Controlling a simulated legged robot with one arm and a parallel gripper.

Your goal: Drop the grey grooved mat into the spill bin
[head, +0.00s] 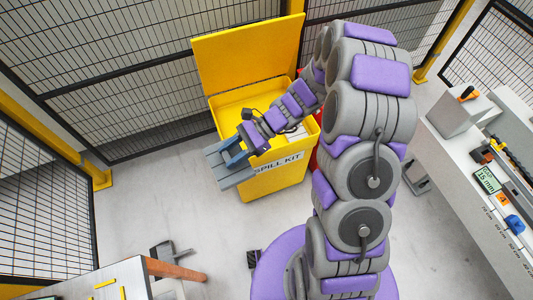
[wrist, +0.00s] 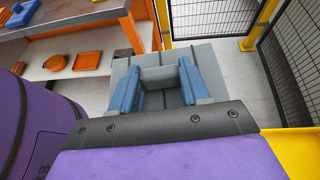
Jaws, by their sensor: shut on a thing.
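The spill bin (head: 265,180) is a yellow box labelled SPILL KIT. Its yellow lid (head: 246,52) stands open at the back. My gripper (head: 233,157) has blue fingers and is shut on the grey grooved mat (head: 232,178). The mat is held at the bin's front left corner, mostly outside the rim in the head view. In the wrist view the mat (wrist: 207,60) spreads beyond and beneath the blue fingers (wrist: 161,78). A yellow edge (wrist: 295,150) shows at the lower right there. My arm hides part of the bin's opening.
Black mesh fence with yellow posts (head: 100,180) stands behind and left. A bench (head: 455,150) with tools is at the right. An orange-framed shelf (wrist: 85,60) holds orange trays in the wrist view. Grey floor (head: 130,215) is open left of the bin.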

